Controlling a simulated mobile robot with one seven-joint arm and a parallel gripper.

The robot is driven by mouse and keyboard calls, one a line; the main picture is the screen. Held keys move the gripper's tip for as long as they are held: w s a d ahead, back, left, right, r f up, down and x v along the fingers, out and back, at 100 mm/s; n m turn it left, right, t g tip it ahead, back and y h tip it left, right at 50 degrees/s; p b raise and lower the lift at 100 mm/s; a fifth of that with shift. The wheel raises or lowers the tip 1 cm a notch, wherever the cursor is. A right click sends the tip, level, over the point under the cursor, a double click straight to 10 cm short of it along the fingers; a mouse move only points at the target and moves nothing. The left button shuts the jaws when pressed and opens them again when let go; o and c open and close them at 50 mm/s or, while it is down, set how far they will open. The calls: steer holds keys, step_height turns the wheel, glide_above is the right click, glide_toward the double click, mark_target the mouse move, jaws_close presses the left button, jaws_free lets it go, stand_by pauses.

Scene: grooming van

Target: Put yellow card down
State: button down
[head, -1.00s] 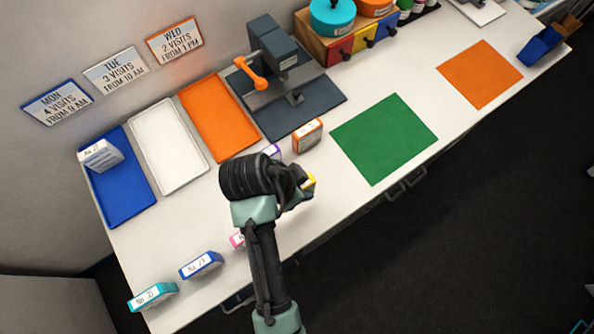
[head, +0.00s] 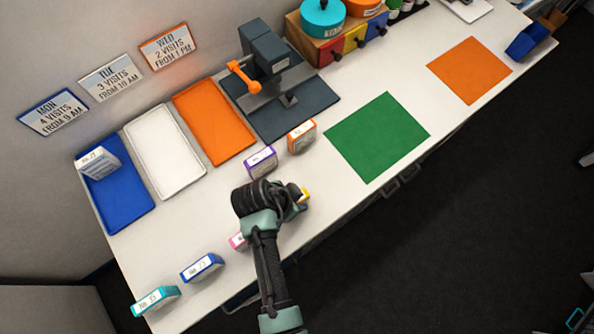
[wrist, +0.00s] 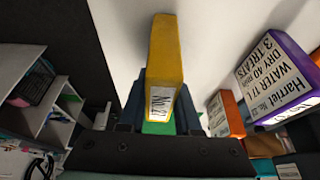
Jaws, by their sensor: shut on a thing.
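My gripper (wrist: 160,115) is shut on the yellow card (wrist: 165,55), a thick block with a white label reading "No. 21". In the head view only a small yellow part of the card (head: 305,195) shows beside my gripper (head: 300,200); my wrist hides the rest. The purple card also shows at the right in the wrist view (wrist: 280,75).
An orange card (head: 302,136) stands beyond the purple one. Blue (head: 202,267) and teal (head: 155,300) cards stand at lower left. Blue (head: 125,205), white (head: 165,150) and orange (head: 215,120) trays line the back. A green mat (head: 378,137) lies bare to the right.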

steer(key=shift+f, duration=0.15)
steer(key=c, duration=0.6)
jaws_free()
